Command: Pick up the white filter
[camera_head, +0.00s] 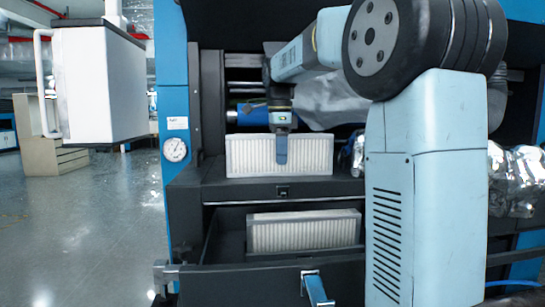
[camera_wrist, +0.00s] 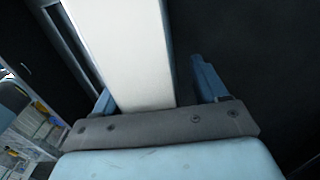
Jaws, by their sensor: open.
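A white pleated filter (camera_head: 308,155) stands upright on the ledge above the drawer. In the wrist view the white filter (camera_wrist: 122,45) is a long pale slab between the two blue fingers. My gripper (camera_head: 281,150) points down over it, with one finger in front of its pleated face. In the wrist view my gripper (camera_wrist: 154,82) is open. The left finger is close to the filter's left side, and a dark gap separates the right finger from it. The far finger is hidden in the head view.
A second, greyer pleated filter (camera_head: 303,231) stands in the open drawer (camera_head: 255,283) below. The drawer has a blue handle (camera_head: 316,288). The machine's blue frame with a gauge (camera_head: 175,150) is at left. Crumpled foil (camera_head: 512,180) is at right. Open floor lies at left.

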